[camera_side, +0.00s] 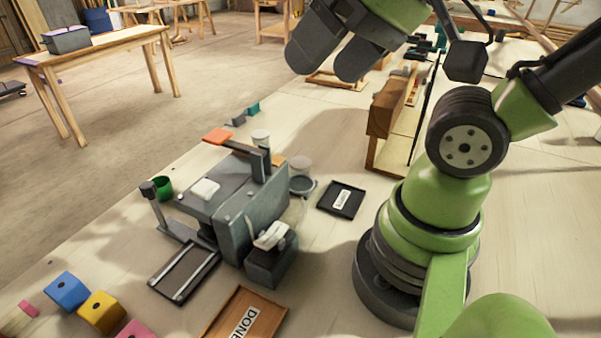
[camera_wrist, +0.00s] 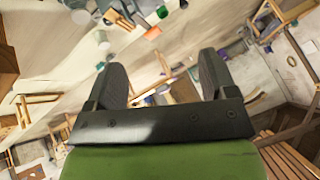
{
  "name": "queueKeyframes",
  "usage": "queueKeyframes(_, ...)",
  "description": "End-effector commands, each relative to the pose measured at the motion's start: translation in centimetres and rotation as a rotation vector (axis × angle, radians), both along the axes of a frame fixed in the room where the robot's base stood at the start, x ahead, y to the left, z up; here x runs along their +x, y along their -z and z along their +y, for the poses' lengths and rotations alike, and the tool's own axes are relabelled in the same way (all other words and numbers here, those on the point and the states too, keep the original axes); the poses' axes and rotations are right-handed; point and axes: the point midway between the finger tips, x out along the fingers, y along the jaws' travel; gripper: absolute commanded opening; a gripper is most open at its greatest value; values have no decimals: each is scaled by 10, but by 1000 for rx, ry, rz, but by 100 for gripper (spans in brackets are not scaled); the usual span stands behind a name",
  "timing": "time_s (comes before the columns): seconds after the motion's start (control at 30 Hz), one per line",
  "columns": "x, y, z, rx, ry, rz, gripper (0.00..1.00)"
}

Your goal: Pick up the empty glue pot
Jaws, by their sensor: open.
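Several small pots stand around the grey machine in the side view. A green pot (camera_side: 163,187) is at its left. A white pot (camera_side: 261,138) stands behind it, and another pale pot (camera_side: 300,164) stands at its right. A grey round pot with a dark rim (camera_side: 302,186) is just in front of the pale one. I cannot tell which of them is the empty glue pot. My gripper (camera_side: 326,62) is open and empty, high above and behind the pots. In the wrist view its open fingers (camera_wrist: 162,68) have nothing between them, and a small white pot (camera_wrist: 101,37) shows at upper left.
The grey machine (camera_side: 225,195) stands among the pots. A black labelled tray (camera_side: 353,211) lies right of them. A wooden DONE tray (camera_side: 215,327) and coloured blocks (camera_side: 68,290) are at the front. A wooden rack (camera_side: 383,112) stands behind. Bare tabletop lies around the black tray.

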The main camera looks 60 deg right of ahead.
Motion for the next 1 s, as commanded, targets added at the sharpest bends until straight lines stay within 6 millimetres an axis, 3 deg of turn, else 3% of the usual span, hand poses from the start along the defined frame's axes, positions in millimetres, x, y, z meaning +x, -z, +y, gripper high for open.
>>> queueKeyframes(0.13,15,4,-8,-50,-13,45,78)
queueKeyframes(0.27,44,17,-26,-140,-55,132,78)
queueKeyframes(0.47,89,59,-67,-265,-172,295,78)
queueKeyframes(0.6,110,103,-99,-313,-276,409,78)
queueKeyframes(0.8,119,165,-135,-331,-423,527,78)
queueKeyframes(1.0,117,192,-146,-331,-488,564,78)
